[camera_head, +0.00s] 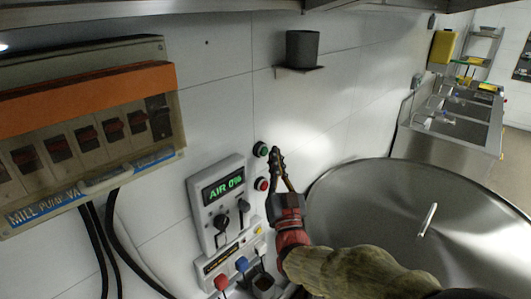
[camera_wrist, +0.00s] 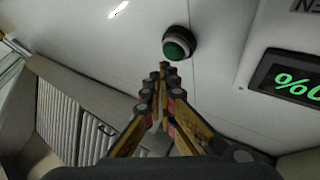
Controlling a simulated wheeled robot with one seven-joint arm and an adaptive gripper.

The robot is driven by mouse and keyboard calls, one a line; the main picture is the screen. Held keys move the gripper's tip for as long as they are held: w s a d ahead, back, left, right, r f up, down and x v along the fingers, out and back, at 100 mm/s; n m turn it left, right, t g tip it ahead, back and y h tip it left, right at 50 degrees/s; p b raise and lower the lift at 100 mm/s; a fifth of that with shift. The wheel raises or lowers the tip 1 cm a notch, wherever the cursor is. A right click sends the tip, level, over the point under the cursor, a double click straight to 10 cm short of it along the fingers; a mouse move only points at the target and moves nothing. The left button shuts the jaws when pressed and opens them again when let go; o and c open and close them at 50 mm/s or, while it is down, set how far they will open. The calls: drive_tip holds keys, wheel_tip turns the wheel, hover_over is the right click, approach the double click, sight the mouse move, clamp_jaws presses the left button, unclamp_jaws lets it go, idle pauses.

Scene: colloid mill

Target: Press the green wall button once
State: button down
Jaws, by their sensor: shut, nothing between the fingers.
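The green wall button (camera_head: 261,149) is a round green cap in a dark ring on the white wall, above a red button (camera_head: 263,184). In the wrist view the green button (camera_wrist: 178,46) sits just beyond the fingertips. My gripper (camera_head: 276,153) is shut and empty, its tips close to the green button's right side in the head view. It also shows in the wrist view (camera_wrist: 163,68), tips pointing at the button's lower left edge. I cannot tell whether the tips touch the button.
A control panel (camera_head: 221,210) reading "AIR 0%" is left of the buttons. A switch box with an orange cover (camera_head: 85,98) hangs at upper left. A large steel lid (camera_head: 390,190) lies to the right. A dark cup (camera_head: 302,47) stands on a small wall shelf above.

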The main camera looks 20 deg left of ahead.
drive_tip(key=shift+w+a+b, duration=0.3)
drive_tip(key=shift+a+b, duration=0.5)
drive_tip(key=shift+b, duration=0.35)
idle(0.7)
idle(0.3)
drive_tip(key=shift+s+d+b, duration=0.35)
drive_tip(key=shift+d+b, duration=0.3)
drive_tip(key=shift+d, duration=0.15)
drive_tip(key=shift+d, duration=0.1)
drive_tip(key=d, duration=0.1)
drive_tip(key=s+d+b, duration=0.1)
drive_tip(key=d, duration=0.1)
drive_tip(key=s+d+b, duration=0.1)
drive_tip(key=shift+d, duration=0.25)
drive_tip(key=shift+w+f, duration=0.1)
idle(0.5)
